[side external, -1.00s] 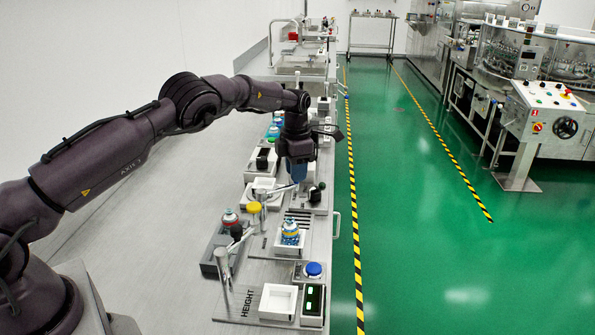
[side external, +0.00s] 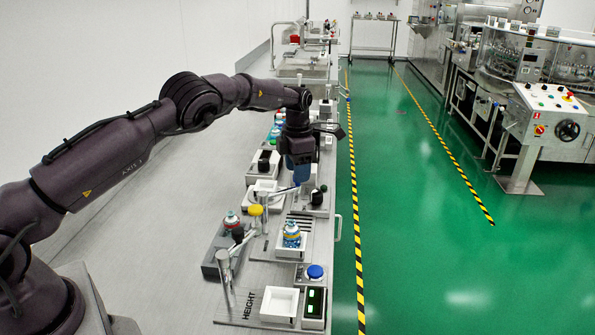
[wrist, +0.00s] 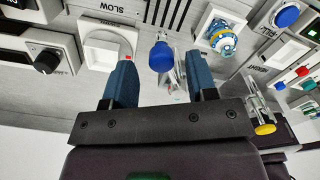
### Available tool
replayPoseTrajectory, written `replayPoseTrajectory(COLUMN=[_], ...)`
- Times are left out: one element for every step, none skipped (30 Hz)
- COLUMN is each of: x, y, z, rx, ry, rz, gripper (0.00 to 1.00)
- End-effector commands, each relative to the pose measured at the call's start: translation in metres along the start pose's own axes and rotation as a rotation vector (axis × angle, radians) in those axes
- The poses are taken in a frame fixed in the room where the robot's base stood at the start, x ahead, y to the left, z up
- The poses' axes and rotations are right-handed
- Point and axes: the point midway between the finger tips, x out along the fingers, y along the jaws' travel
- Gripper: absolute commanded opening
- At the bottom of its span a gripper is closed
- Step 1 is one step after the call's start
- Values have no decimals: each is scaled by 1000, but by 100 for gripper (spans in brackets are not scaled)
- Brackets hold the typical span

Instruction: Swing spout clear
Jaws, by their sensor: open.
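A blue knob (wrist: 161,57) stands between the fingers of my gripper (wrist: 162,72) in the wrist view. A short metal bar (wrist: 172,82), which looks like the spout arm, shows just beyond it; whether they join is unclear. In the side view a slim metal arm (side external: 279,192) runs up to the fingertips of my gripper (side external: 301,183), and the knob is hidden there. My gripper points down and is open, with a gap visible on both sides of the knob. Any contact is not visible.

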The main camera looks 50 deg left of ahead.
Motion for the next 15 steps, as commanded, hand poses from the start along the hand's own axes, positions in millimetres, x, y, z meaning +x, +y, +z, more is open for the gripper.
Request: replayPoseTrajectory(x=[-9,-15,-24,-30,-37,-47,-53,-60,-69,-76,-81,-89,-94,-98,-104], y=[0,0,0,1,1,1,1,1,1,1,1,1,1,1,1], z=[1,1,1,1,1,0,0,0,0,0,0,0,0,0,0], rx=[0,0,0,0,-1,-1,-1,-1,0,0,0,0,0,-1,-1], ry=[-4,-5,-6,-6,-5,-6,-5,-6,-6,-6,-6,-5,-5,-4,-5], rz=[3,4,4,4,4,5,5,5,6,6,5,5,5,5,5], gripper=[52,52,52,52,52,52,52,52,52,52,52,52,52,52,52])
